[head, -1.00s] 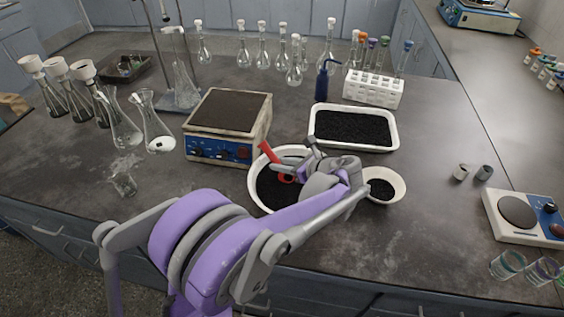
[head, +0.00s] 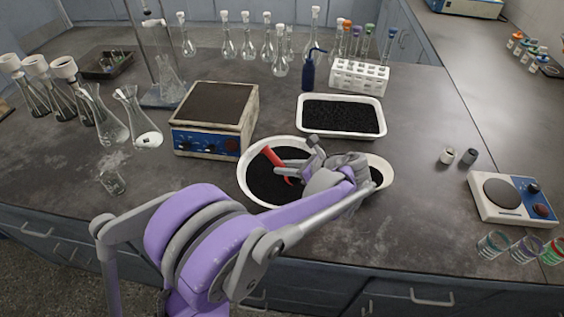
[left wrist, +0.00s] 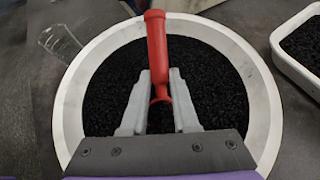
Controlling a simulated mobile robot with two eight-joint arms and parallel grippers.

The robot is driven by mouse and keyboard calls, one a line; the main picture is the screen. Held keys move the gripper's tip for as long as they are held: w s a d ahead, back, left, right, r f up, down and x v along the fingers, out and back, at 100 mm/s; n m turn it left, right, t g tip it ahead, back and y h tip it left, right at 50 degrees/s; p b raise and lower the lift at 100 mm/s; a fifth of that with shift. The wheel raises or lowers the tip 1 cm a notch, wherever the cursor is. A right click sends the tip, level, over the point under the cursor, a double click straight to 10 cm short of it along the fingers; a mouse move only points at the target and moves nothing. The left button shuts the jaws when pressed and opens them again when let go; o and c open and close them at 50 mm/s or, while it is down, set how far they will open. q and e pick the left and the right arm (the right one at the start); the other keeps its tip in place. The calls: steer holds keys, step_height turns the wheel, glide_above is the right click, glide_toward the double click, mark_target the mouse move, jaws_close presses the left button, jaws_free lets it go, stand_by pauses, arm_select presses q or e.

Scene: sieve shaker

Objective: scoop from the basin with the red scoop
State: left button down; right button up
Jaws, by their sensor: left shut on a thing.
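The white basin (head: 243,178) holds black granules and stands near the bench's front edge; it fills much of the left wrist view (left wrist: 263,110). The red scoop (head: 272,157) is tilted over the basin, and its handle shows in the left wrist view (left wrist: 156,40). My left gripper (head: 285,169) is shut on the scoop above the granules; its two grey fingers flank the scoop in the left wrist view (left wrist: 160,85). The scoop's lower end is hard to make out against the black. My right gripper is not in view.
A small white bowl (head: 386,168) stands right of the basin, partly hidden by my left arm. A white tray (head: 340,134) of black granules lies behind. A hot plate (head: 213,115) stands left.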

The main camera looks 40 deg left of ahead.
mark_target(275, 157)
arm_select(q)
steer(key=shift+h+p, duration=0.9)
steer(key=shift+h, duration=0.3)
steer(key=shift+a+r+h+p, duration=0.1)
steer(key=shift+r+h+p, duration=0.15)
steer(key=shift+h+p, duration=0.3)
steer(key=shift+a+r+y, duration=0.3)
steer(key=shift+r+y, duration=0.15)
steer(key=shift+y, duration=0.1)
steer(key=shift+a+r+p, duration=0.25)
steer(key=shift+r+p, duration=0.05)
steer(key=shift+r, duration=0.4)
steer(key=shift+a+r+h+p, duration=0.3)
steer(key=shift+r+h+p, duration=0.05)
steer(key=shift+h+p, duration=0.55)
steer(key=shift+a+r+h+p, duration=0.3)
steer(key=shift+r+h+p, duration=0.15)
steer(key=shift+h+p, duration=0.3)
steer(key=shift+h, duration=0.35)
